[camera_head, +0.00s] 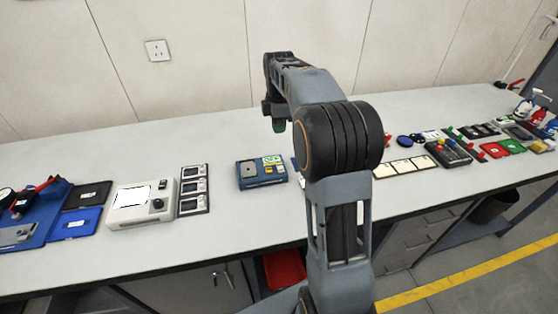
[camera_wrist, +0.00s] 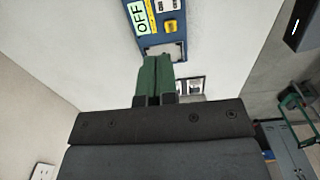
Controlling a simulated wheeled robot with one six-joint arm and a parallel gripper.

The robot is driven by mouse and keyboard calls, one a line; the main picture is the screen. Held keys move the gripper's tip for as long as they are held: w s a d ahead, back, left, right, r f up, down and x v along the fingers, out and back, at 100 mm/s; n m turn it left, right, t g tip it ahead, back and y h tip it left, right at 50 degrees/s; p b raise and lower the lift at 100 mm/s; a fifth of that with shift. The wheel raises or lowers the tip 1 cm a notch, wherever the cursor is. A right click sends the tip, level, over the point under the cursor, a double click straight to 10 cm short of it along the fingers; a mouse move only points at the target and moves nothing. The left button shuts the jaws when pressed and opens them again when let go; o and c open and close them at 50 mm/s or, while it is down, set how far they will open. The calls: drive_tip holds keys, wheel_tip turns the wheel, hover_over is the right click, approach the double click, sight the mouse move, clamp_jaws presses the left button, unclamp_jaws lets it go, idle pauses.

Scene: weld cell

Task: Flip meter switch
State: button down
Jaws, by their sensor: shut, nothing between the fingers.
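The blue meter (camera_head: 250,184) lies on the bench left of my arm in the head view. Its green-lit label (camera_head: 272,160) is small there. In the wrist view the meter (camera_wrist: 147,43) is partly cut off at the top, and its label (camera_wrist: 140,17) reads OFF. A yellow switch (camera_wrist: 170,25) sits beside the label. My gripper (camera_wrist: 158,60) is shut and empty, its green fingers overlapping the meter's lower edge in that view. In the head view my gripper (camera_head: 279,125) hangs beyond the meter; contact cannot be told.
On the long white bench (camera_head: 120,265), a white instrument (camera_head: 130,218) and a three-window panel (camera_head: 193,190) stand left of the meter. Pale tiles (camera_head: 405,167) and a button box (camera_head: 448,152) lie to the right. A wall socket (camera_head: 157,50) is behind.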

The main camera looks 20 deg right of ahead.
sight(278, 165)
idle(0.3)
wheel_tip(278, 165, down, 14)
drive_tip(key=shift+f, duration=0.1)
idle(0.6)
drive_tip(key=shift+a+p, duration=0.1)
drive_tip(key=shift+p, duration=0.2)
